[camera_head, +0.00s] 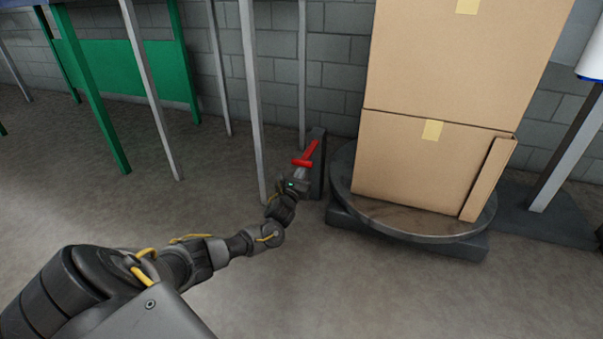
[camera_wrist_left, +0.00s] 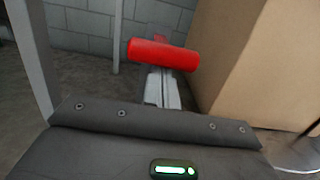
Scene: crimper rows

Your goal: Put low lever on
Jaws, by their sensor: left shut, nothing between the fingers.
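The red lever (camera_head: 307,154) sits low on a dark upright post (camera_head: 318,180) beside the turntable. My left gripper (camera_head: 301,172) reaches out to it from the lower left, its fingers at the lever's red crossbar. In the left wrist view the red bar (camera_wrist_left: 163,54) lies across the tips of my left gripper (camera_wrist_left: 163,80), which are shut with nothing between them. Whether the fingers touch the bar I cannot tell. My right gripper is not in view.
Tall cardboard boxes (camera_head: 425,165) stand on a round dark turntable (camera_head: 400,216) to the right of the lever. Thin grey table legs (camera_head: 252,100) stand close to the left and behind. The floor (camera_head: 330,290) in front is clear.

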